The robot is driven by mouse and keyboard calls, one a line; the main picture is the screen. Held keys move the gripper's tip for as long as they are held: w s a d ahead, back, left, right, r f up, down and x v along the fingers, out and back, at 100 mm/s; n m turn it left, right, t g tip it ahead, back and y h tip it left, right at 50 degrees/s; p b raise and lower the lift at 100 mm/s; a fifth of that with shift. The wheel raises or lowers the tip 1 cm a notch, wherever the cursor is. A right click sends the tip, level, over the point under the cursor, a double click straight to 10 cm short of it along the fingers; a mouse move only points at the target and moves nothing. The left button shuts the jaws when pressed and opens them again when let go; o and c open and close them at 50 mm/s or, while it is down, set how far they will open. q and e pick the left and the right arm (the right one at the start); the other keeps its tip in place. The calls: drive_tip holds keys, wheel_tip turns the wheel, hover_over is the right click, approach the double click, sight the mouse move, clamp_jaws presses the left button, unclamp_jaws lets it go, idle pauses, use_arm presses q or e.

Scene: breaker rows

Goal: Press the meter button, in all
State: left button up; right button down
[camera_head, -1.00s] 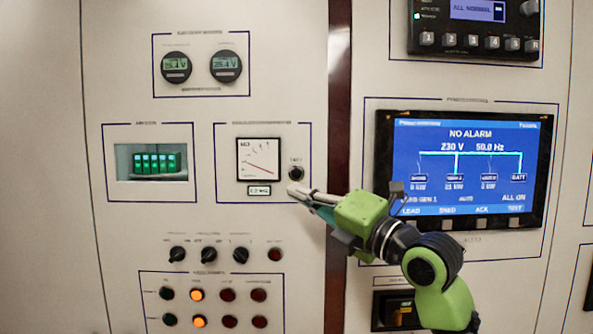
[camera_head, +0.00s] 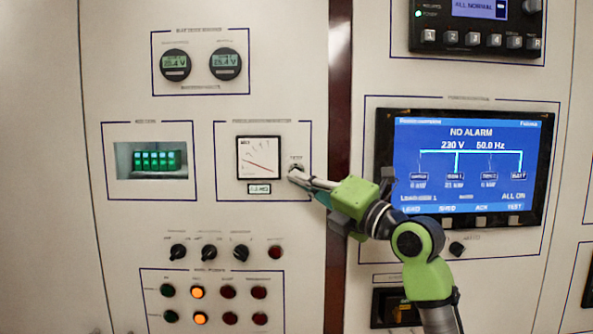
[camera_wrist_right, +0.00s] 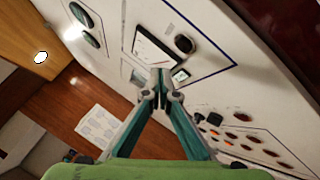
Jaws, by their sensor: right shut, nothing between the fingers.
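The meter (camera_head: 258,158) is a white square dial with a red needle and a small digital readout (camera_head: 259,189) below it. A round black button (camera_head: 297,168) sits to its right under a small label. My right gripper (camera_head: 293,175) is shut and empty, its tips at the button's lower edge and partly covering it. In the right wrist view, the black button (camera_wrist_right: 184,43) shows beyond the shut fingertips (camera_wrist_right: 161,88), beside the meter face (camera_wrist_right: 155,47). I cannot tell whether the tips touch the button or panel. My left gripper is out of view.
Rotary knobs (camera_head: 209,252) and rows of indicator lamps (camera_head: 198,291) lie below the meter. Green breakers (camera_head: 157,161) sit in a recess to the left. A large blue screen (camera_head: 470,165) is to the right, behind my right arm.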

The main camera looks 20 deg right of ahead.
drive_tip(key=shift+w+d, duration=0.25)
drive_tip(key=shift+w, duration=0.5)
drive_tip(key=shift+w+d, duration=0.25)
drive_tip(key=shift+w, duration=0.5)
drive_tip(key=shift+b, duration=0.3)
drive_tip(key=shift+w+d, duration=0.1)
drive_tip(key=shift+w, duration=0.3)
drive_tip(key=shift+w+d, duration=0.1)
drive_tip(key=shift+w, duration=0.3)
idle(0.6)
drive_tip(key=shift+s+b, duration=0.1)
drive_tip(key=shift+b, duration=0.25)
drive_tip(key=shift+s, duration=0.7)
drive_tip(key=shift+s+a+b, duration=0.1)
drive_tip(key=shift+a+b, duration=0.15)
drive_tip(key=shift+b, duration=0.05)
